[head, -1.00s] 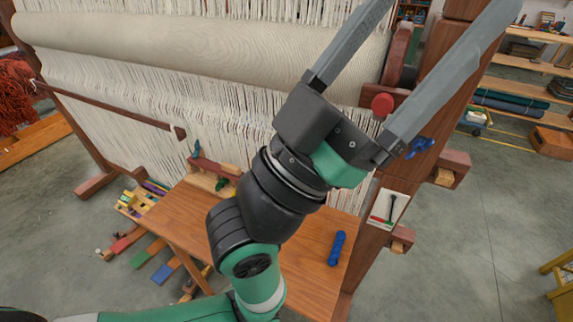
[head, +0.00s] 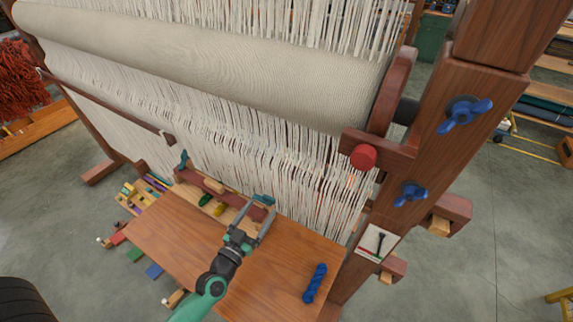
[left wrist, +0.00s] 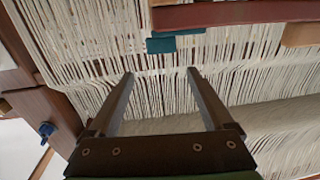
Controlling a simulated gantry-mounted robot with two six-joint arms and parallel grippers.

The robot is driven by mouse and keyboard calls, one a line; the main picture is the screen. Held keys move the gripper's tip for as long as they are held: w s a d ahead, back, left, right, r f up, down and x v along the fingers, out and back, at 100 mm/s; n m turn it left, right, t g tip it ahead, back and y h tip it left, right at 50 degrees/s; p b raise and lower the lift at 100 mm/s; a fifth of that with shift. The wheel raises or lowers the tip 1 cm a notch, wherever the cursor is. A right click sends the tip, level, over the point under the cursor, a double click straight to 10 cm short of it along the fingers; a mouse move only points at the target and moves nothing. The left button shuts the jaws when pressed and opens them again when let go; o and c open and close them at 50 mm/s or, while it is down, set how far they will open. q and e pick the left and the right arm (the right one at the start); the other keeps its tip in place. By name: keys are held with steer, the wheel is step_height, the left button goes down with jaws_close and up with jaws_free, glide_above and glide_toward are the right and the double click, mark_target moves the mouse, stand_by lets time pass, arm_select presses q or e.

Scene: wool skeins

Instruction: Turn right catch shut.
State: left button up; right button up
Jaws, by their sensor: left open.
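A long red-brown wooden bar (head: 222,190) lies along the back of the wooden bench below the loom. A teal catch (head: 264,199) sits at its right end, lying roughly sideways; another teal catch (head: 183,159) stands more upright at the left end. My left gripper (head: 258,207) is open and empty, its fingertips close to the right catch. In the left wrist view, teal parts (left wrist: 160,45) of that catch show just past the gap between the fingers (left wrist: 160,73). I cannot tell whether any finger touches it. My right gripper is not in view.
Hanging warp threads (head: 315,165) fill the space behind the catch. The right loom post (head: 440,150) carries blue wing nuts (head: 465,112) and a red knob (head: 362,157). A blue skein (head: 315,283) lies on the bench top (head: 270,265), which is otherwise mostly clear.

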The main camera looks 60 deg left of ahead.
mark_target(264, 198)
arm_select(q)
steer(key=shift+s+a+f, duration=0.1)
steer(key=shift+s+f, duration=0.2)
steer(key=shift+f, duration=0.3)
steer(key=shift+s+d+f, duration=0.15)
steer(key=shift+s+d, duration=0.05)
steer(key=shift+s, duration=0.1)
steer(key=b+x, duration=0.1)
steer(key=x, duration=1)
steer(key=shift+w+f, duration=0.1)
